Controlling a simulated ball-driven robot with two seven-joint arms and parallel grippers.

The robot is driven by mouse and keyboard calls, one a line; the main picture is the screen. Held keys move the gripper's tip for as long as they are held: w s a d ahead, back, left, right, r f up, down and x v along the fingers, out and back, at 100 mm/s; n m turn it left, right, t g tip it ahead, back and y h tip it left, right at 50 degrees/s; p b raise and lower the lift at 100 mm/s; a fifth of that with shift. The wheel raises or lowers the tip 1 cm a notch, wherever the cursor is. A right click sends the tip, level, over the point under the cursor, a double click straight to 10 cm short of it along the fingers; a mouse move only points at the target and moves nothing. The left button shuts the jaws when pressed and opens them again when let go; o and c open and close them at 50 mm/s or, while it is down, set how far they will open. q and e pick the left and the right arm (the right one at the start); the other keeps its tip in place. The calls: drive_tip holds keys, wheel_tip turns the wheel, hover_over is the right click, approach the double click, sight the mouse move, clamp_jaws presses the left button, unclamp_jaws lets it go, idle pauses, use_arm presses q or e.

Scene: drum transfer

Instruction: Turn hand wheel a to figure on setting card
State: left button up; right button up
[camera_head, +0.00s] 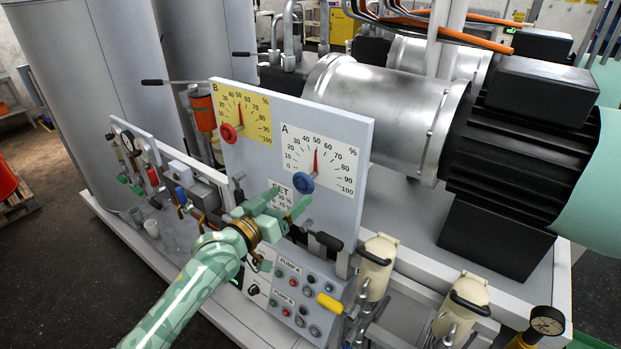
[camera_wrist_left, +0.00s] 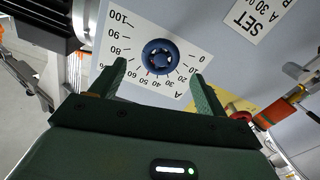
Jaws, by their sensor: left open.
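Hand wheel A is a blue knob (camera_head: 303,183) below the white A dial (camera_head: 320,162) on the grey panel, and it also shows in the left wrist view (camera_wrist_left: 160,57). The dial's red pointer stands near 50. The white setting card (camera_head: 280,187) is partly hidden by my left gripper (camera_head: 290,200); in the left wrist view the card (camera_wrist_left: 254,18) reads SET with A 30, cut off at the edge. My left gripper is open and empty in front of the panel, its fingers on either side of the wheel in the left wrist view (camera_wrist_left: 158,70), seemingly short of it. My right gripper is not in view.
A red hand wheel (camera_head: 229,133) sits on the yellow B dial (camera_head: 245,112) at upper left. Pump buttons (camera_head: 290,290) lie below the gripper. Cream canisters (camera_head: 377,265) stand right of the panel, and a large motor (camera_head: 520,150) is behind it.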

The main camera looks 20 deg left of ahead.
sight(301, 186)
use_arm(q)
drive_tip(key=x, duration=0.9)
drive_tip(key=shift+b, duration=0.35)
drive_tip(key=shift+a+f, duration=0.1)
drive_tip(key=c, duration=1)
